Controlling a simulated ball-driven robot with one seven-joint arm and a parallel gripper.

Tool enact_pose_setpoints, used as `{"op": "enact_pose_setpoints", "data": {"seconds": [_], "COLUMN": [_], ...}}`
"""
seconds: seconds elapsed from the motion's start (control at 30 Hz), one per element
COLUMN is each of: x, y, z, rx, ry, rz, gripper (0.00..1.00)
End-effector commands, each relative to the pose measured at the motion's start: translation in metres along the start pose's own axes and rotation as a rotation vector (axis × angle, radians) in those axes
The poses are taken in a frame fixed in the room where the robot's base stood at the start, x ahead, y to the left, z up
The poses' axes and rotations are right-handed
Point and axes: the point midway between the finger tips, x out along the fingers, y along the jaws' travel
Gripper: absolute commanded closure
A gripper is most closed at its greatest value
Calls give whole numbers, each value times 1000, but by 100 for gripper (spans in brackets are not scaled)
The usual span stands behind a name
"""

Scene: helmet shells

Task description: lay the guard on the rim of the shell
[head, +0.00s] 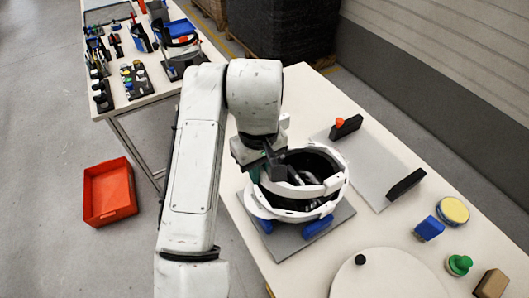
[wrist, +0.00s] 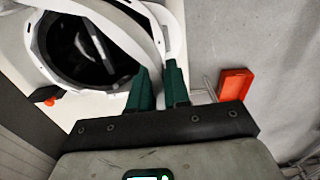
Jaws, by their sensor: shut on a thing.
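The white helmet shell (head: 290,215) stands on a grey plate (head: 331,229) between blue pads, its open dark inside facing up. The guard, a white curved band (head: 308,191), is held over the shell's opening, slightly tilted. I cannot tell whether it touches the rim. My gripper (head: 272,170) is at the shell's upper left and is shut on the guard's end. In the wrist view, the green fingertips (wrist: 161,78) pinch the guard (wrist: 165,38), and the shell's rim (wrist: 45,52) shows to the left. My gripper hides part of the shell's far rim.
A round white disc (head: 395,275) with a black knob lies nearer on the table. To the right are a grey panel with black blocks (head: 406,183), a blue block (head: 428,228), a yellow-topped round piece (head: 453,210) and a green knob (head: 459,264). A red bin (head: 109,191) stands on the floor.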

Motion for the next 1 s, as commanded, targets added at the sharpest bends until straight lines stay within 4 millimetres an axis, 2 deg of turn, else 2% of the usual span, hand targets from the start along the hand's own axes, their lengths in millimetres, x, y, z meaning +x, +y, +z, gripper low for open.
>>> {"op": "enact_pose_setpoints", "data": {"seconds": [0.47,1.0], "x": [-3,50], "y": [0,0], "z": [4,3], "rx": [-12,-13], "ry": [-2,-1], "rz": [6,5], "gripper": [100,100]}}
